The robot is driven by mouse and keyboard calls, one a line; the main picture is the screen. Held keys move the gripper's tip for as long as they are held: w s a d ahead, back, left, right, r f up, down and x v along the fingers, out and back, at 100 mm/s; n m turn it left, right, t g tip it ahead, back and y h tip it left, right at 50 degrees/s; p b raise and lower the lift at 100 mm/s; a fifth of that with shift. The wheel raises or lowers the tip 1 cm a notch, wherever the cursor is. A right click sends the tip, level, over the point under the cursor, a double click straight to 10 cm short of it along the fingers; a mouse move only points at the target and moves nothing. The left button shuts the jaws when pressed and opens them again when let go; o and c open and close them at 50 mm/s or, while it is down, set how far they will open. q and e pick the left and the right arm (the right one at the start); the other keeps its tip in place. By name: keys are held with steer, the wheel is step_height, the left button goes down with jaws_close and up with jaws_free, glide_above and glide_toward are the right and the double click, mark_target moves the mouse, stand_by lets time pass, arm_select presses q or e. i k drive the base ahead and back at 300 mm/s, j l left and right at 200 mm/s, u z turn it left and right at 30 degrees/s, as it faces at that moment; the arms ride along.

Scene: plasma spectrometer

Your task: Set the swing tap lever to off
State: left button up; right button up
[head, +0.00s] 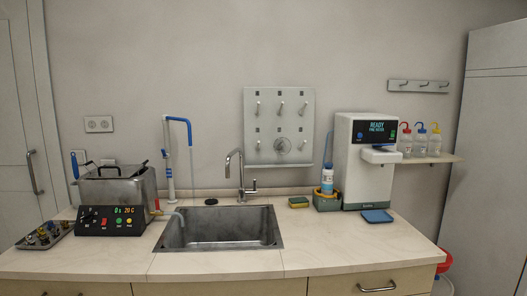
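A chrome gooseneck tap (240,170) stands behind the steel sink (219,229), its spout curving to the left. A short chrome lever (251,187) sits low on its right side; its exact angle is too small to tell. A tall white pipe with a blue swing arm (178,119) stands at the left behind the sink. Neither of my grippers is in view.
A steel water bath (118,186) with a control panel (111,221) stands left of the sink. Right of it are a sponge (299,202), a caddy with a bottle (327,190), a white dispenser (369,165) and a blue tray (377,216). A pegboard (279,107) hangs behind.

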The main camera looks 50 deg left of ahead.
mark_target(165, 156)
steer(key=u, duration=2.2)
